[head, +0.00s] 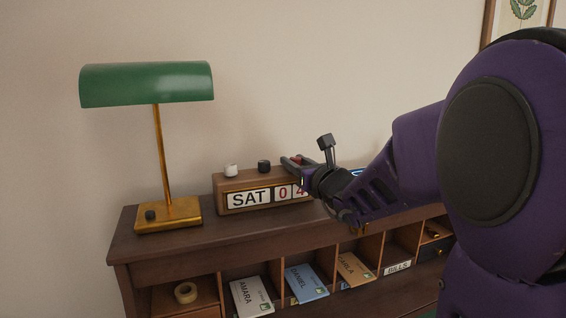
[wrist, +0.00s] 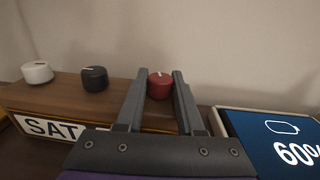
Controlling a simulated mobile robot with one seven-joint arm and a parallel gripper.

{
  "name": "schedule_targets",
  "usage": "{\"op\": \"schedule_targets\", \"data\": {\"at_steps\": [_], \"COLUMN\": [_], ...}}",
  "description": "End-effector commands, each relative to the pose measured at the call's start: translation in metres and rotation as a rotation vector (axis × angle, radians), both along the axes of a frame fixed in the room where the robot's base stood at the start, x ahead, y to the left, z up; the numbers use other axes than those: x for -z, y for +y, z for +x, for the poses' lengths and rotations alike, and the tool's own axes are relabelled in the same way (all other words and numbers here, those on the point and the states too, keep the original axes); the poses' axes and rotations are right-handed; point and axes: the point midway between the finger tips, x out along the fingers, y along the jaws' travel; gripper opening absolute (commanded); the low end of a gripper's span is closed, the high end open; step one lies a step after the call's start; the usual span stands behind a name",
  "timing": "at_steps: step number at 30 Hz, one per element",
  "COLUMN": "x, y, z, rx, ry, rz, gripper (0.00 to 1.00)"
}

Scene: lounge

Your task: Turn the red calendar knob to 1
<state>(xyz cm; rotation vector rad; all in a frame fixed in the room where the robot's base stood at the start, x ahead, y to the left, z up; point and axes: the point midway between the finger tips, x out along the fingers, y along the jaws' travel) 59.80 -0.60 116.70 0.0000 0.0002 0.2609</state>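The wooden calendar block (head: 228,184) stands on the desk top and reads SAT, 0 and a red 4 that my gripper partly covers. On its top are a white knob (head: 231,170), a black knob (head: 264,166) and the red knob (wrist: 160,86). In the wrist view the red knob sits between the two fingers of my gripper (wrist: 160,78), with a pale pointer mark on top. The left finger is close to the knob or touching it; I cannot tell which. The right finger is close beside it. In the head view my gripper (head: 292,162) mostly hides the red knob.
A green-shaded brass lamp (head: 146,84) stands left of the calendar. A screen showing 60% (wrist: 275,145) is just right of my gripper. Below the top, cubbies hold a tape roll (head: 186,292) and several named envelopes. The wall is close behind.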

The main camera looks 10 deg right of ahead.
Motion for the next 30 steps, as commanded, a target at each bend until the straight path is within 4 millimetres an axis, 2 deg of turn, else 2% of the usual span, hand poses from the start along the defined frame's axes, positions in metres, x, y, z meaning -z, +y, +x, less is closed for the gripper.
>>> {"op": "schedule_targets", "data": {"at_steps": [1,5,19,30], "x": [0.0000,-0.0001,-0.0020,-0.0035], "y": [0.0001,0.0001,-0.0010,-0.0024], "z": [0.0000,0.0001,0.0006,0.0014], "rx": [0.000,0.000,-0.060,-0.337], "ry": [0.000,0.000,0.000,0.002], "rz": [0.000,0.000,-0.001,0.001], "gripper": [0.24,0.00,0.00,0.00]}}
